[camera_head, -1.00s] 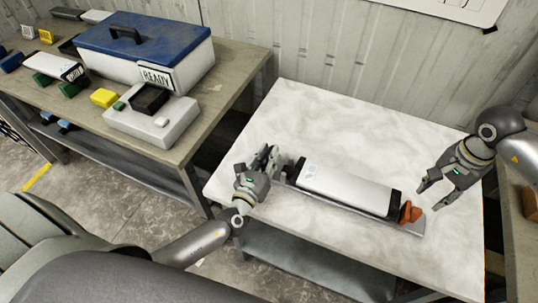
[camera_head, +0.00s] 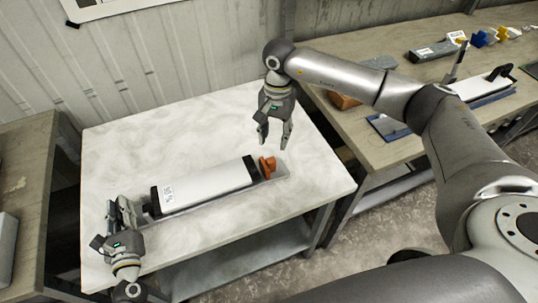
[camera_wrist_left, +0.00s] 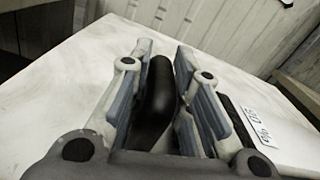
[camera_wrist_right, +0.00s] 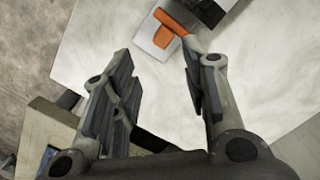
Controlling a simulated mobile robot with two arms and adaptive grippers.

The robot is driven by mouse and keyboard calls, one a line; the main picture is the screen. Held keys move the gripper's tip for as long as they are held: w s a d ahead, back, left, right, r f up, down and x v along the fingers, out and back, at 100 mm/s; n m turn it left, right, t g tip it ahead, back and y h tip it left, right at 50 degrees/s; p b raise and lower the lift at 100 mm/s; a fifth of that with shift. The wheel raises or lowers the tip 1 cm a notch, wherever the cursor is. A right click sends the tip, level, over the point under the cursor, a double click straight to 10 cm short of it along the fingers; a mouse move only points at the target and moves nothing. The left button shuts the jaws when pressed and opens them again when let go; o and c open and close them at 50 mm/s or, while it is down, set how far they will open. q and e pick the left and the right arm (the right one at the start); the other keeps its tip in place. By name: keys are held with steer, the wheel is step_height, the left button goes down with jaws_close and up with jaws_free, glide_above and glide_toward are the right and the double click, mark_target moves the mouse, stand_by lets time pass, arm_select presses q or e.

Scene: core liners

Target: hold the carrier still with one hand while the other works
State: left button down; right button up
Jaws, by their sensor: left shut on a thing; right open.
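The carrier is a long white body (camera_head: 205,186) with black end caps, lying on a grey base on the pale table. An orange knob (camera_head: 268,166) is at its right end and also shows in the right wrist view (camera_wrist_right: 172,24). My left gripper (camera_head: 122,212) is at the carrier's left end. In the left wrist view its fingers are closed around a black upright handle (camera_wrist_left: 160,92). My right gripper (camera_head: 272,140) is open and empty, pointing down just behind the orange knob and apart from it.
The pale table (camera_head: 120,160) is clear around the carrier. A side bench (camera_head: 420,140) on the right holds a grey case (camera_head: 436,50), a blue-grey plate (camera_head: 388,127) and several small items. Another bench (camera_head: 30,165) stands at the left. A corrugated wall closes off the back.

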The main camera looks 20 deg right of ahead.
steer(key=d+f+m+g+y, duration=0.2)
steer(key=d+m+y, duration=0.2)
steer(key=d+y, duration=0.1)
steer(key=m+t+y, duration=0.3)
steer(key=m+y, duration=0.3)
steer(key=y, duration=0.2)
glide_toward(272, 159)
steer(key=x, duration=0.8)
steer(key=shift+a, duration=0.15)
jaws_close()
